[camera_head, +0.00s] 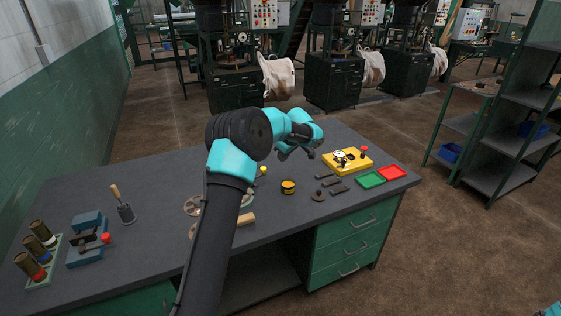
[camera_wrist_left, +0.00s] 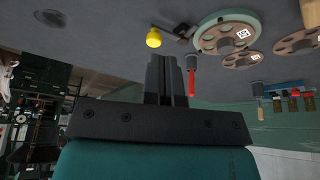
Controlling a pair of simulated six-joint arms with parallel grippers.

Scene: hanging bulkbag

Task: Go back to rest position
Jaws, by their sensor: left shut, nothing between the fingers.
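My left gripper (camera_head: 282,156) is held above the grey workbench (camera_head: 150,165), near its middle. In the left wrist view its two fingers (camera_wrist_left: 172,78) stand close together, shut with nothing held. A yellow knob (camera_wrist_left: 154,37) and a red-handled tool (camera_wrist_left: 191,75) show beyond the fingers. My right gripper is not in view; only a bit of teal, probably my right arm, shows at the lower right corner of the head view.
A yellow board (camera_head: 348,167) and green (camera_head: 370,181) and red (camera_head: 393,173) trays lie at the right end. A yellow-black tin (camera_head: 288,187) stands mid-bench. A blue vise-like block (camera_head: 88,222) and a rack of cylinders (camera_head: 40,250) are at left. White bags (camera_head: 279,79) hang behind.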

